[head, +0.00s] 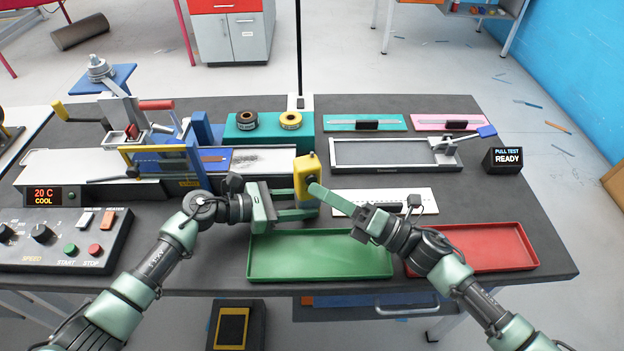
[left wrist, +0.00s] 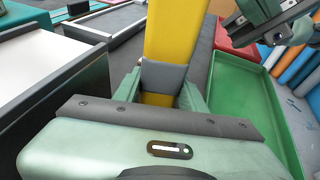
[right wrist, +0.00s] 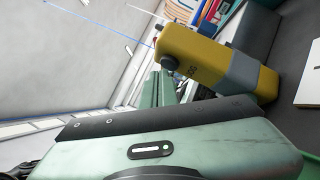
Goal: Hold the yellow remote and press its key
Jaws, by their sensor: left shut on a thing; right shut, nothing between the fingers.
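The yellow remote (head: 304,172) is held upright above the table, behind the green tray. It shows large in the left wrist view (left wrist: 174,32), with a grey band around its lower part. My left gripper (head: 312,202) is shut on it near that band. In the right wrist view, the remote (right wrist: 205,60) has a dark round key (right wrist: 170,62) on its face. My right gripper (head: 316,188) is shut and empty, its fingertips close to the key. The fingers (right wrist: 158,85) point towards the key; I cannot tell whether they touch it.
A green tray (head: 320,267) lies under both grippers, with a red tray (head: 487,250) to its right. A white plate (head: 425,197) and a metal frame (head: 390,165) lie behind. A control panel (head: 65,238) is at the left, and a PULL TEST display (head: 505,160) at the right.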

